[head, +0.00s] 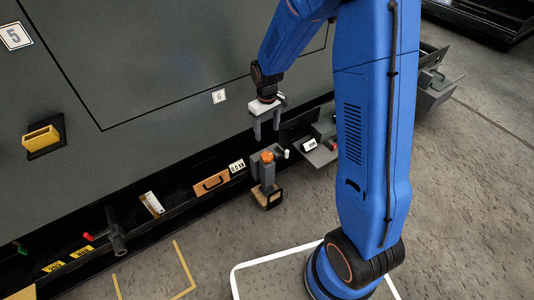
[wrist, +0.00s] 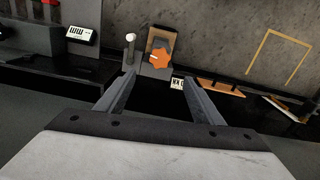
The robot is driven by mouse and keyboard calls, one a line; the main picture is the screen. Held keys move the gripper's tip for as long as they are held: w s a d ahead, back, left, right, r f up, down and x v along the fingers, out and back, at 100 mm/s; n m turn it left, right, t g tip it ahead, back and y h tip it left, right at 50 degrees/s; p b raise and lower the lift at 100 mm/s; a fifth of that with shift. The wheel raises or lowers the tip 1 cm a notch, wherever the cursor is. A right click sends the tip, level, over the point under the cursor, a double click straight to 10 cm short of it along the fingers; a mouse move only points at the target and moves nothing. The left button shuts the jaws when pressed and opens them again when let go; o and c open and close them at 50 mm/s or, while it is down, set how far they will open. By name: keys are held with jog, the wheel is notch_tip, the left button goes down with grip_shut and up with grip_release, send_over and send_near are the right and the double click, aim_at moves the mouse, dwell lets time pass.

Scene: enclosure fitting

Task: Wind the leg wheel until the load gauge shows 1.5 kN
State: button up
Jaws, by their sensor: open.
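The orange leg wheel (head: 267,156) sits on top of a grey leg at the foot of the dark enclosure. It also shows in the wrist view (wrist: 160,57), beyond my fingertips. The load gauge (head: 237,166) is a small white display left of the wheel. It seems to read 0.0 kN, but the digits are tiny.
The leg's foot stands over a wooden block (head: 268,198). A white-tipped peg (head: 287,153) and another white display (head: 309,145) are right of the wheel. A brown handled panel (head: 211,184) and a grey crossbar handle (head: 115,232) lie left. The floor in front is mostly clear.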

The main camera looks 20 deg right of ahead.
aim_at(267, 155)
notch_tip(267, 155, down, 15)
jog(key=shift+r, duration=0.15)
dwell(0.4)
jog(key=c, duration=1)
